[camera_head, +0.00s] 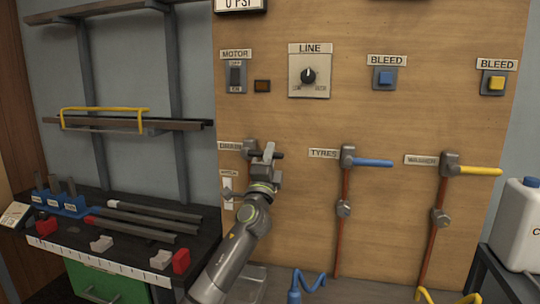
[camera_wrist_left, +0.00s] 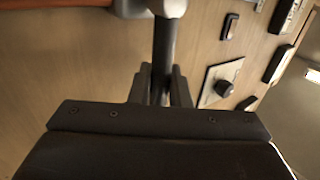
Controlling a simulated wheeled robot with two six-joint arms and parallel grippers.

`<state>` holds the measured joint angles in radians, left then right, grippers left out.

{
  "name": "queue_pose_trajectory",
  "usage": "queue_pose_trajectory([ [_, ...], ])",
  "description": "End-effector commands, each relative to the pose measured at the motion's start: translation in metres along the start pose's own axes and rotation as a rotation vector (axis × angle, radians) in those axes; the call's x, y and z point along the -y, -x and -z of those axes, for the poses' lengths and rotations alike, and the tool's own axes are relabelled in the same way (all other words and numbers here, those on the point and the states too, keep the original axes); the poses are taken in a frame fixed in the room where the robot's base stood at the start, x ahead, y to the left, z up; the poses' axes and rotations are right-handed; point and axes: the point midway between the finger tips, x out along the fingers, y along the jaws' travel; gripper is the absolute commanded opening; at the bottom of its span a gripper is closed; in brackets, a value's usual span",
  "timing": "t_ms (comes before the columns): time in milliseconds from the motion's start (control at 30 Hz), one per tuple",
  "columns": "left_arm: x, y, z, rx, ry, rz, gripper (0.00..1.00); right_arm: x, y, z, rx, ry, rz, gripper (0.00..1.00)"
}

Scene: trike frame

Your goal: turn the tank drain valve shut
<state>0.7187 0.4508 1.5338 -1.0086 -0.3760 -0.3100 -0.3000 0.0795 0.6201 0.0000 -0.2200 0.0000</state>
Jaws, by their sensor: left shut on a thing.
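The drain valve (camera_head: 249,148) is a grey body on the wooden panel, beside the label DRAIN (camera_head: 230,146). Its dark handle (camera_head: 279,155) appears to point right, roughly level, partly hidden by my gripper. My left gripper (camera_head: 266,156) is at this handle, its arm reaching up from below. In the left wrist view my left gripper (camera_wrist_left: 161,88) is shut on the dark bar handle (camera_wrist_left: 165,42), which runs up to the grey valve body (camera_wrist_left: 166,7). My right gripper is in neither view.
To the right are the TYRES valve with a blue handle (camera_head: 372,163) and the WASHER valve with a yellow handle (camera_head: 480,171), on red pipes. Above are a motor switch (camera_head: 236,76) and a line knob (camera_head: 308,76). A dark workbench (camera_head: 120,262) stands at left.

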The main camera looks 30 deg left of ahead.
Motion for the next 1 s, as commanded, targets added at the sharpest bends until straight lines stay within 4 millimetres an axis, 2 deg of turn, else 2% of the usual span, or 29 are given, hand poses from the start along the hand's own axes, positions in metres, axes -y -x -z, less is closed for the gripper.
queue_pose_trajectory([
  [367, -0.002, 0.001, 0.0, -0.006, -0.006, -0.002, 0.0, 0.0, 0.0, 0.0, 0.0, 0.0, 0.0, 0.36],
  [400, -0.002, 0.001, 0.0, -0.006, -0.006, -0.003, 0.19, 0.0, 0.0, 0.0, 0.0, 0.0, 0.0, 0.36],
  [533, -0.002, 0.001, 0.0, -0.005, -0.006, -0.002, 0.36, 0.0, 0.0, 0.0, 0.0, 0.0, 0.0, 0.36],
  [833, -0.001, 0.002, 0.0, -0.004, -0.005, -0.001, 0.36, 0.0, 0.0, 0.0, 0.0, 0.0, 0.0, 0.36],
  [1000, -0.002, 0.016, 0.0, -0.004, -0.004, -0.001, 0.36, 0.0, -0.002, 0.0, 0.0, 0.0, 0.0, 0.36],
])
